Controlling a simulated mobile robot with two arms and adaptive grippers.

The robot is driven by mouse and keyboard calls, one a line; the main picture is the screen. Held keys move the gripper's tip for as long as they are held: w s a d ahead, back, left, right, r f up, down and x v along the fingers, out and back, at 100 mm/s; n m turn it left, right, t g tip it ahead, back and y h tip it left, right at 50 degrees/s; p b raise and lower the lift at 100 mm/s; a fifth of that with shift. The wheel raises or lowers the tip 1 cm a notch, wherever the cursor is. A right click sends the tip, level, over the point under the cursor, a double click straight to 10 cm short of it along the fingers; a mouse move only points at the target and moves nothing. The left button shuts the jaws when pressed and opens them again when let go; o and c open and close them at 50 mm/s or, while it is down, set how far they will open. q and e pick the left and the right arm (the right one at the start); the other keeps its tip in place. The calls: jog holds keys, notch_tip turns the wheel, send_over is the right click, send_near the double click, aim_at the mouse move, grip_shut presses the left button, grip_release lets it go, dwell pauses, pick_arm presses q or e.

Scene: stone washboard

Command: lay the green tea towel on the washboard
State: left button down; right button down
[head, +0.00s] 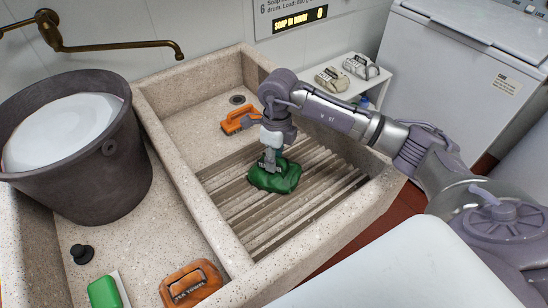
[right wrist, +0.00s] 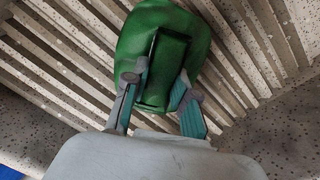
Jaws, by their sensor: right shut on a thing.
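The green tea towel (head: 274,177) is a bunched bundle over the ridged stone washboard (head: 262,222), in the right basin of the sink. It also shows in the right wrist view (right wrist: 190,30), with the washboard's ridges (right wrist: 60,55) behind it. It looks to be at the ridges, but I cannot tell whether its full underside rests on them. My right gripper (head: 269,165) points down from above and is shut on the towel. In the right wrist view its two fingers (right wrist: 158,100) stand either side of a fold. My left gripper is not in view.
An orange object (head: 238,120) lies at the washboard's back edge, near the drain (head: 237,99). A dark bucket (head: 85,185) stands at the left.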

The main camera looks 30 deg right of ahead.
jog(key=shift+f, duration=0.2)
jog(key=c, duration=0.8)
grip_release()
jog(key=shift+c, duration=0.2)
